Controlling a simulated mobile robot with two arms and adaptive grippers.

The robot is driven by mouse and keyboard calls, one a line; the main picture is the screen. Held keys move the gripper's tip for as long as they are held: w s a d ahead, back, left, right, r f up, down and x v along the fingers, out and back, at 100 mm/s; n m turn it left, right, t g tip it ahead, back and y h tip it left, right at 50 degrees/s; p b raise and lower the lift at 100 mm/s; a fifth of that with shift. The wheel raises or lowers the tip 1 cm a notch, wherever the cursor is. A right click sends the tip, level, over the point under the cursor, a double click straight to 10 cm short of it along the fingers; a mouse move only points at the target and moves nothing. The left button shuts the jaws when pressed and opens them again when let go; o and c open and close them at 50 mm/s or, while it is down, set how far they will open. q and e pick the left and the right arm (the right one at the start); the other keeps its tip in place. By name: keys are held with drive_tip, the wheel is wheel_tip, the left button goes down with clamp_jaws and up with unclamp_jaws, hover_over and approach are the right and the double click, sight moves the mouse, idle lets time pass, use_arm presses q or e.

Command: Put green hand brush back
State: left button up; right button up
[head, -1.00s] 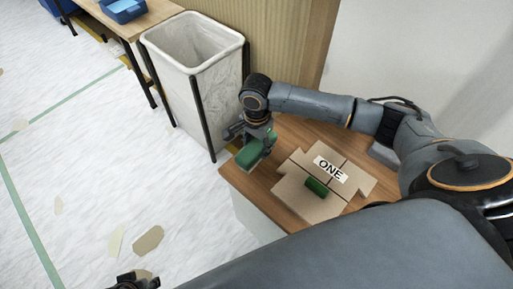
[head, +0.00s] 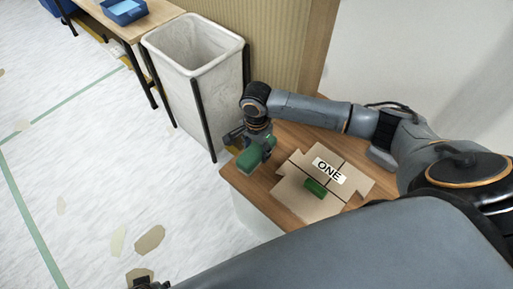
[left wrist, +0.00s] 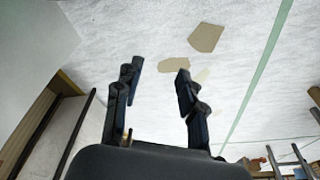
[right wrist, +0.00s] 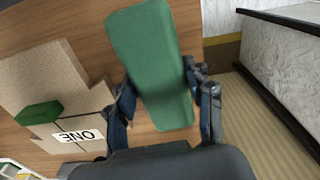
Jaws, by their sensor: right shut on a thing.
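My right gripper (head: 247,138) is shut on the green hand brush (head: 250,158), held by the left corner of the wooden table (head: 262,178). In the right wrist view, the brush (right wrist: 152,40) shows as a long smooth green block between the fingers (right wrist: 160,88). Whether it touches the tabletop is unclear. A smaller green block (head: 315,188) lies on a flat cardboard piece (head: 312,208) labelled "ONE". My left gripper (left wrist: 158,76) is open and empty over the floor; only a bit of it shows at the bottom of the head view.
A tall bin with a white liner (head: 200,80) stands left of the table, close to my right gripper. Another wooden table (head: 135,25) with a blue tray (head: 123,11) is at the upper left. The floor at left is open, with flat scraps (head: 150,239).

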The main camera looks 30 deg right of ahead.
sight(257, 146)
drive_tip(key=o, duration=1.2)
use_arm(q)
drive_tip(key=shift+s+f, duration=0.15)
drive_tip(key=shift+f, duration=0.05)
use_arm(e)
drive_tip(key=shift+f, duration=0.1)
use_arm(q)
drive_tip(key=w+b+v, duration=0.2)
drive_tip(key=b+v, duration=0.1)
drive_tip(key=v, duration=0.5)
use_arm(e)
drive_tip(key=shift+f, duration=0.1)
drive_tip(key=r+p, duration=0.1)
drive_tip(key=r, duration=0.1)
drive_tip(key=r+p, duration=0.1)
drive_tip(key=r, duration=0.1)
drive_tip(key=r+p, duration=0.1)
drive_tip(key=r, duration=0.1)
drive_tip(key=shift+w+d, duration=0.25)
use_arm(q)
wheel_tip(257, 146, down, 14)
drive_tip(key=s+p, duration=0.2)
drive_tip(key=shift+s+g, duration=0.3)
drive_tip(key=shift+s, duration=0.1)
use_arm(e)
wheel_tip(257, 146, up, 8)
use_arm(q)
drive_tip(key=shift+a+f, duration=0.15)
